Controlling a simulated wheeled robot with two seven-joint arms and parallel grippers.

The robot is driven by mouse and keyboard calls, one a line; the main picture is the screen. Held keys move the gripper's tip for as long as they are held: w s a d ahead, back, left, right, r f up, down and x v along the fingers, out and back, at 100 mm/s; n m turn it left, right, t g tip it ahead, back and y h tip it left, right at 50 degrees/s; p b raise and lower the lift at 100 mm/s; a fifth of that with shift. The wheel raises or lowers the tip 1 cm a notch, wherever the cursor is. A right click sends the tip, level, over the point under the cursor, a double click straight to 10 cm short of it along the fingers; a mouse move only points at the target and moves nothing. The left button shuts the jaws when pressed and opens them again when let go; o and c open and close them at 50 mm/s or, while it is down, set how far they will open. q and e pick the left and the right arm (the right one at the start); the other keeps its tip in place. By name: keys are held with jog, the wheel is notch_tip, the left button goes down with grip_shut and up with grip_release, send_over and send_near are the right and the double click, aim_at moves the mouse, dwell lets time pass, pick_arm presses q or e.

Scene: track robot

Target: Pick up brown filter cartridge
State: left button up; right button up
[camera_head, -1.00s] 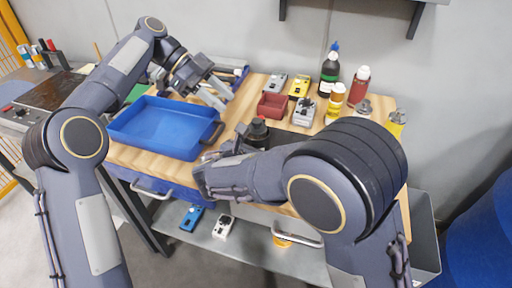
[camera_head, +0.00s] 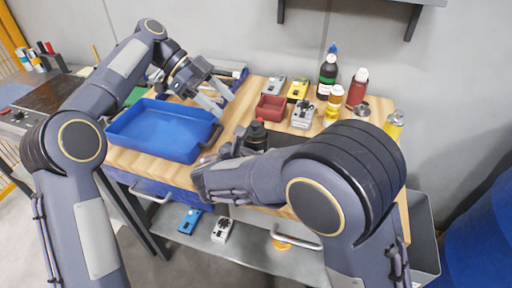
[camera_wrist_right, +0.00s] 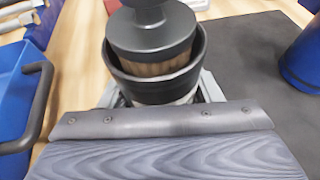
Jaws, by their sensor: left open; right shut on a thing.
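The brown filter cartridge (camera_wrist_right: 155,66) shows in the right wrist view as a brown ribbed band between a black knobbed cap (camera_wrist_right: 150,33) and a black cup-like ring (camera_wrist_right: 158,88). In the head view its black top (camera_head: 257,131) stands upright at the middle of the workbench. My right gripper (camera_wrist_right: 160,98) is shut around the lower part of this piece, one finger on each side. The contact is mostly hidden by the ring and the gripper body. My left gripper (camera_head: 217,101) is open and empty, above the bench to the right of the blue tray.
The blue tray (camera_head: 160,130) with a dark handle lies on the left of the wooden bench. A red bin (camera_head: 270,107), small devices, a green-labelled bottle (camera_head: 327,75), a red bottle (camera_head: 357,87) and yellow containers stand along the back. A dark mat (camera_wrist_right: 262,60) lies beside the piece.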

pick_arm(q)
jog(key=shift+o, duration=1.2)
jog(key=shift+s+d+r+n+y, duration=0.1)
jog(key=shift+s+d+n+y, duration=0.2)
jog(key=shift+d+n, duration=0.15)
jog(key=shift+o, duration=0.3)
jog(key=s+d+n+y, duration=0.1)
jog(key=n, duration=0.1)
jog(key=s+d+r+n+t+y, duration=0.1)
jog(key=n, duration=0.1)
jog(key=s+d+n+t+y, duration=0.1)
jog(key=d+n+y, duration=0.1)
jog(key=n, duration=0.1)
jog(key=shift+r, duration=0.15)
jog(key=n+t+y, duration=0.4)
jog(key=n+t, duration=0.1)
jog(key=n, duration=0.4)
send_near(255, 123)
jog(key=x, duration=0.5)
jog(key=shift+w+a, duration=0.1)
jog(key=shift+w, duration=0.1)
jog(key=x, duration=0.5)
jog(key=shift+s+f, duration=0.1)
jog(key=shift+f, duration=0.1)
jog(key=shift+r, duration=0.1)
jog(key=c, duration=1.5)
notch_tip(255, 123, up, 10)
pick_arm(e)
jog(key=o, duration=1.2)
jog(key=shift+c, duration=0.2)
